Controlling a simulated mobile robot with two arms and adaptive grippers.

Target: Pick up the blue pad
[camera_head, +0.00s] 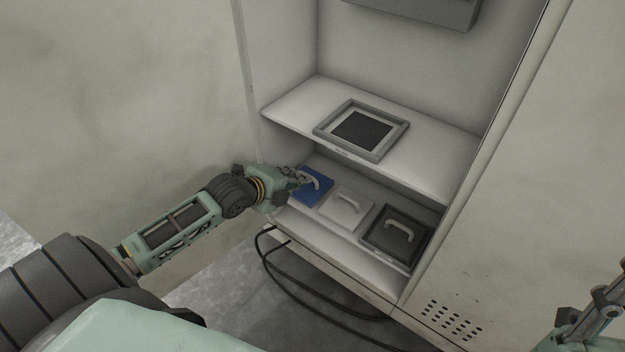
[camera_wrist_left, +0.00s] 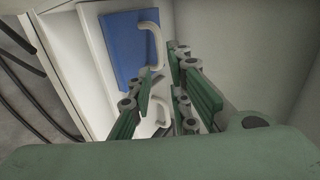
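The blue pad (camera_head: 309,194) lies at the left of the lower cabinet shelf, with a pale curved handle (camera_wrist_left: 154,38) on it. The pad also fills the upper left of the left wrist view (camera_wrist_left: 122,45). My left gripper (camera_wrist_left: 164,62) is open, its fingertips close to the handle's near end; I cannot tell whether they touch it. In the head view my left gripper (camera_head: 300,177) covers part of the pad's left side.
A white pad (camera_head: 343,208) with a handle and a dark grey pad (camera_head: 396,238) with a handle lie to the right on the lower shelf. Above is an upper shelf (camera_head: 285,105) bearing a framed dark panel (camera_head: 361,130). Black cables (camera_head: 290,288) hang below.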

